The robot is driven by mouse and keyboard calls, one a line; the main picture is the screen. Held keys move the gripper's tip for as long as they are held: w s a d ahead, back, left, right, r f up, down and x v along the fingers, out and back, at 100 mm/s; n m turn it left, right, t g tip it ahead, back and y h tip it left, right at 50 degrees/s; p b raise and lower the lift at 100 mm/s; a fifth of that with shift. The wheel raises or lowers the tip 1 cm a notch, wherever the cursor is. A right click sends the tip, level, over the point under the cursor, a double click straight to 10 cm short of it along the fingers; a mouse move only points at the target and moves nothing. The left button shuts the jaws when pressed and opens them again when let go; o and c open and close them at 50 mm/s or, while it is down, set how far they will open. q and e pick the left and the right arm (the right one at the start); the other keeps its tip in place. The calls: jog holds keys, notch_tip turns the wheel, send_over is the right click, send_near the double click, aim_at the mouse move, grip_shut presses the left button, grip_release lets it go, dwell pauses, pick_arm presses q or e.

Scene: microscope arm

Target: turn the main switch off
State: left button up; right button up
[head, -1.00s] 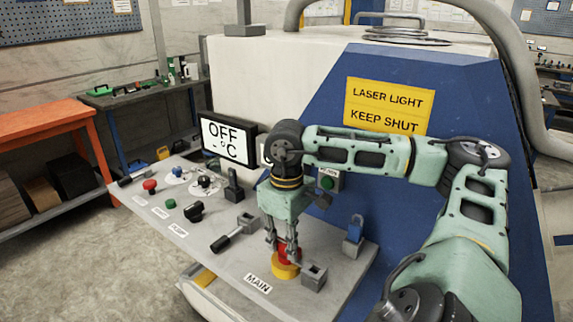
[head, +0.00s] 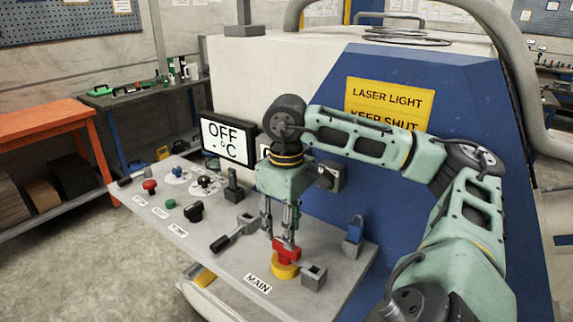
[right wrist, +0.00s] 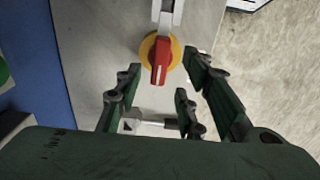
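The main switch is a red handle (head: 287,252) on a round yellow base (head: 285,271), on the grey panel beside the MAIN label (head: 257,284). My right gripper (head: 278,238) points down just above it, fingers apart and empty. In the right wrist view the red handle (right wrist: 160,62) lies in line with the gap between the open fingers, its yellow base (right wrist: 147,50) behind. The handle lies lengthwise up and down in that view. I cannot tell whether a fingertip touches it. The display (head: 229,143) reads OFF. My left gripper is not in view.
A grey block (head: 313,277) stands close right of the switch, and a black-handled lever (head: 232,236) to its left. A blue padlock (head: 355,228) is at the panel's right. Several buttons and knobs fill the panel's left part. The blue machine wall (head: 400,175) rises behind.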

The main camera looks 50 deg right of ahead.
jog(key=shift+r, duration=1.45)
jog(key=shift+a, duration=0.1)
